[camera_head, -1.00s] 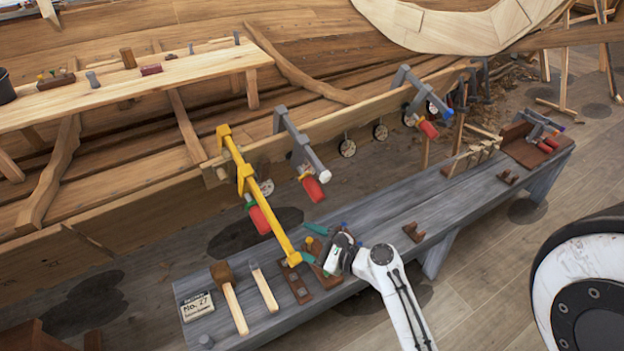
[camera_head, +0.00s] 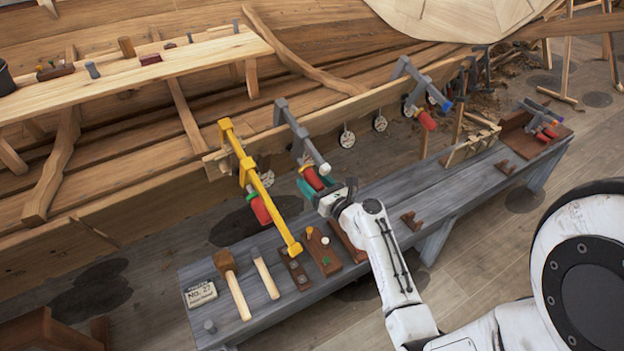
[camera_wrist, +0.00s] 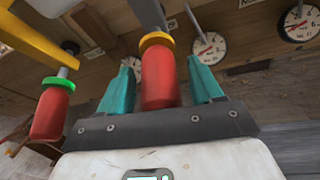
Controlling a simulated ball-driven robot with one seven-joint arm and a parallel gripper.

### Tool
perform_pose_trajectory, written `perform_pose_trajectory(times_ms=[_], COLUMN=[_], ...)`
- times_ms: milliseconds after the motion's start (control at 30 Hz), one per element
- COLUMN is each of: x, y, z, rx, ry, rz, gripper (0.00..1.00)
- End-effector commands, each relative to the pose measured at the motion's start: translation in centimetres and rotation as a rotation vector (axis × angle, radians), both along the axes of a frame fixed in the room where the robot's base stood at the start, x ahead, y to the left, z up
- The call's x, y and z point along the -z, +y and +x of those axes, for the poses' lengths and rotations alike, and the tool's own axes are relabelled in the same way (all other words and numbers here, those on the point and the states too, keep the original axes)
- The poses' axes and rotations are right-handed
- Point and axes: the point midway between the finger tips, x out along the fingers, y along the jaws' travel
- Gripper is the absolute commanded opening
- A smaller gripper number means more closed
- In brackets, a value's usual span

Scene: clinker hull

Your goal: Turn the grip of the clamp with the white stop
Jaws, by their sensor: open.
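The clamp with the white stop (camera_head: 298,130) is grey and hangs on the long plank, its white end at the lower right of its bar. Its red grip (camera_head: 312,177) points down. In the wrist view the red grip (camera_wrist: 163,82) has a yellow collar and stands between the teal fingers of my gripper (camera_wrist: 160,68). My gripper is open, with a finger on each side of the grip and a narrow gap visible at both sides. In the head view my gripper (camera_head: 314,183) is at the grip and partly hides it.
A yellow clamp (camera_head: 246,167) with a red, green-collared grip (camera_wrist: 50,110) hangs close on the left. Another grey clamp (camera_head: 420,85) with a blue end hangs to the right. Round dials (camera_wrist: 208,47) hang behind. The grey bench (camera_head: 370,222) below holds a mallet (camera_head: 233,285) and wooden blocks.

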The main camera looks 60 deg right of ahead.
Motion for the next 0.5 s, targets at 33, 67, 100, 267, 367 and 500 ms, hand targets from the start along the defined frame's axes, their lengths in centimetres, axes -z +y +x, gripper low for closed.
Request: perform_pose_trajectory(times_ms=[33, 67, 100, 267, 367, 500], x=[-0.06, -0.05, -0.01, 0.02, 0.02, 0.01], y=[-0.26, -0.33, -0.39, -0.51, -0.5, -0.49], z=[0.44, 0.62, 0.8, 1.09, 1.08, 1.07], rx=[0.0, 0.0, 0.0, 0.0, 0.0, 0.0], ry=[-0.001, -0.001, 0.0, 0.001, 0.001, 0.001], rz=[0.0, 0.0, 0.0, 0.0, 0.0, 0.0], gripper=[0.65, 0.65, 0.65, 0.65, 0.65, 0.59])
